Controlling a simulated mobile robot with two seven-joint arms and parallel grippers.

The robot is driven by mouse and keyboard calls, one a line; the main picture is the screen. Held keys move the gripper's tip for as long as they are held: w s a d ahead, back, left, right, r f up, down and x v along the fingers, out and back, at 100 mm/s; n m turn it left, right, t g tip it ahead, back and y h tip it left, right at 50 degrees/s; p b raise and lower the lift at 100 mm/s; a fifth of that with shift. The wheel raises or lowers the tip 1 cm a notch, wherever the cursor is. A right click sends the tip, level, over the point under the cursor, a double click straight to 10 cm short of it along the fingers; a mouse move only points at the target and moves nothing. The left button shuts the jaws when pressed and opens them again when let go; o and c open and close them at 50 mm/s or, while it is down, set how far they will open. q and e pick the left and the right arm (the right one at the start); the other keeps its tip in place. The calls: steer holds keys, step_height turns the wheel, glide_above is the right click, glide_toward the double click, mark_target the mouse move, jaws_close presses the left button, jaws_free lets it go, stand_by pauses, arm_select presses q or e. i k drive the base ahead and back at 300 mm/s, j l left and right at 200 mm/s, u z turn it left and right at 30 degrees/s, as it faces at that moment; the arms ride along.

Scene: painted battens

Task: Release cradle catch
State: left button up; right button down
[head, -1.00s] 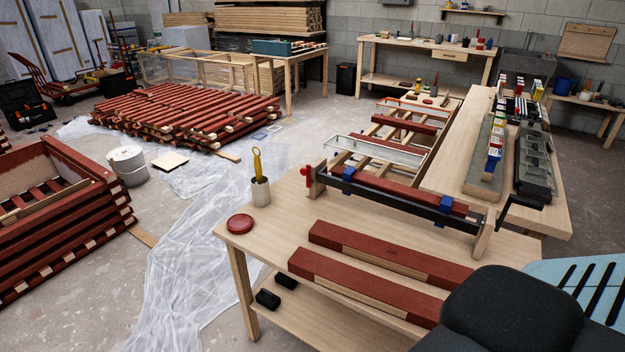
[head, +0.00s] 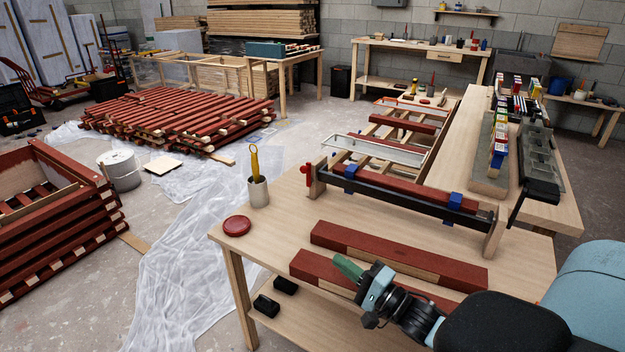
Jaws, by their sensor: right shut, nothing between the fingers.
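The cradle (head: 412,202) stands on the near bench: a dark bar between wooden end posts, with a red batten (head: 385,187) along it. Two blue clamps sit on it, one left (head: 350,171) and one right (head: 455,201). A red knob (head: 305,170) is at its left end and a black lever (head: 517,205) at its right end. I cannot tell which part is the catch. My right gripper (head: 346,267), with green fingers, is shut and empty. It shows in front of the nearest loose batten, apart from the cradle. My left gripper is out of view.
Two red-painted loose battens, one farther (head: 400,252) and one nearer (head: 315,268), lie in front of the cradle. A cup with a yellow-handled tool (head: 258,191) and a red lid (head: 237,225) stand at left. A side bench holds bottles and a dark tray (head: 540,150).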

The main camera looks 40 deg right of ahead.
mark_target(307, 169)
steer(key=i+l, duration=0.75)
steer(key=l, duration=0.15)
